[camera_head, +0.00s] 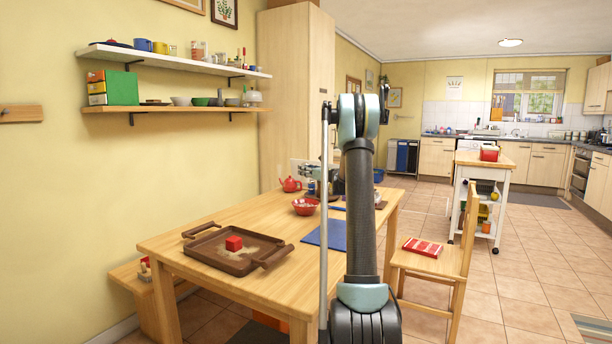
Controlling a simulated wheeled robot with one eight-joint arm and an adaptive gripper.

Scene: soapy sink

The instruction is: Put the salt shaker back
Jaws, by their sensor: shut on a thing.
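My gripper (306,172) is small in the picture, at the far end of the table and left of my upright arm. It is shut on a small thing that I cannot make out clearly. I cannot pick out the salt shaker with certainty. The wooden table (222,285) stands below and in front of my arm. A red teapot (290,185) is close to the left of my gripper, and a red bowl (305,207) is just below it in the picture. My arm hides part of the table's right side.
A brown tray (209,262) with a red block (234,243) lies on the table's near part. A blue mat (325,236) is partly behind my arm. A chair (434,262) with a red book (422,247) stands at right. Wall shelves (176,108) hold crockery.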

